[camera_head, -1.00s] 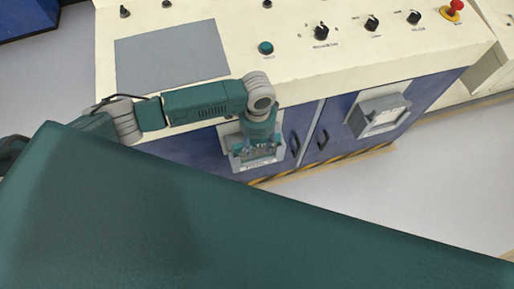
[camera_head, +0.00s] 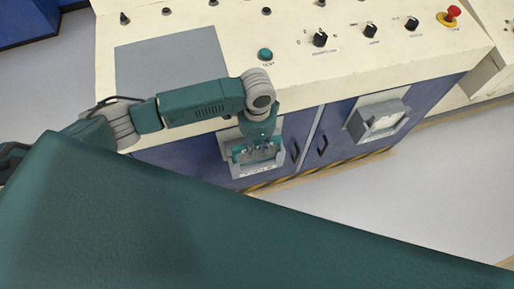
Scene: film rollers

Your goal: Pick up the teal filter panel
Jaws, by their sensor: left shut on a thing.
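My left gripper (camera_head: 257,151) points down into a grey open-topped holder (camera_head: 254,172) on the front of the blue cabinet. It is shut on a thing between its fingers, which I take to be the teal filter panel. The panel is too small and too covered by the fingers and wrist for me to make out its outline. The holder has a white label on its front lip. My right gripper does not show.
A cream control console (camera_head: 285,50) with a grey plate (camera_head: 172,61), black knobs, a teal button (camera_head: 265,54) and a red emergency knob (camera_head: 453,12) stands above the cabinet. A second grey holder (camera_head: 380,118) is to the right. The floor (camera_head: 440,170) at right is clear.

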